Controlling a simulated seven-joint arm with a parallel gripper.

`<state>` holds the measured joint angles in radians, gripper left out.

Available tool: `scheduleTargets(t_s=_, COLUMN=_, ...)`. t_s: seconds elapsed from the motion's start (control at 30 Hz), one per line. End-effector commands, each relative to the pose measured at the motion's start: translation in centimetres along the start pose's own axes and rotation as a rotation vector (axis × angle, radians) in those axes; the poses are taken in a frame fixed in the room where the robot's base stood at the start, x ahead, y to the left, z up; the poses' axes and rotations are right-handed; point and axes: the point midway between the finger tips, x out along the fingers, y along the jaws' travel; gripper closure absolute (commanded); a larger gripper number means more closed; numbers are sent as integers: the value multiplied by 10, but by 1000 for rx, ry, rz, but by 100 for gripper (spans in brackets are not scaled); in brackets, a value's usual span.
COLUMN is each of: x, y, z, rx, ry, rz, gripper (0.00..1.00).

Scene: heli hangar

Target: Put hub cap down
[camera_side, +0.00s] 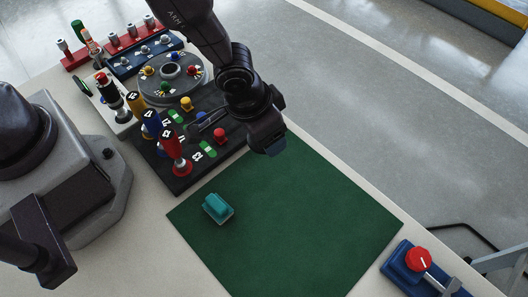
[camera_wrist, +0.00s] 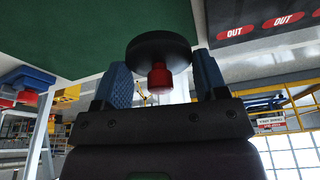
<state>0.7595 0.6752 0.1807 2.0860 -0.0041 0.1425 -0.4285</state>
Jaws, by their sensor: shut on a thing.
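The hub cap, a dark round disc with a short red knob (camera_wrist: 158,49), sits between the two blue fingers of my gripper (camera_wrist: 163,78) in the wrist view. My gripper is shut on it. In the side view my gripper (camera_side: 273,148) is over the far left edge of the green mat (camera_side: 290,215), beside the black board (camera_side: 187,181). The hub cap cannot be clearly made out there; my gripper hides much of it. The mat is also at the top left of the wrist view (camera_wrist: 60,30).
A teal block (camera_side: 217,208) lies on the mat's left part; the rest of the mat is clear. The black board carries upright coloured handles (camera_side: 174,150) and a red knob (camera_side: 219,135). A grey round plate (camera_side: 180,85) stands behind. A blue box with a red knob (camera_side: 405,265) is front right.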

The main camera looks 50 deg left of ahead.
Motion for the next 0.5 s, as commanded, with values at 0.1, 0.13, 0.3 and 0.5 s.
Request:
scheduleTargets(t_s=0.1, x=20, y=0, z=6, rx=-1, ry=-3, rz=-1, gripper=57)
scheduleTargets(t_s=0.13, x=22, y=0, z=6, rx=-2, ry=-1, rz=-1, gripper=57)
scheduleTargets(t_s=0.3, x=39, y=-1, z=11, rx=-3, ry=-2, rz=-2, gripper=57)
scheduleTargets(t_s=0.5, x=65, y=-1, z=18, rx=-3, ry=-1, rz=-1, gripper=57)
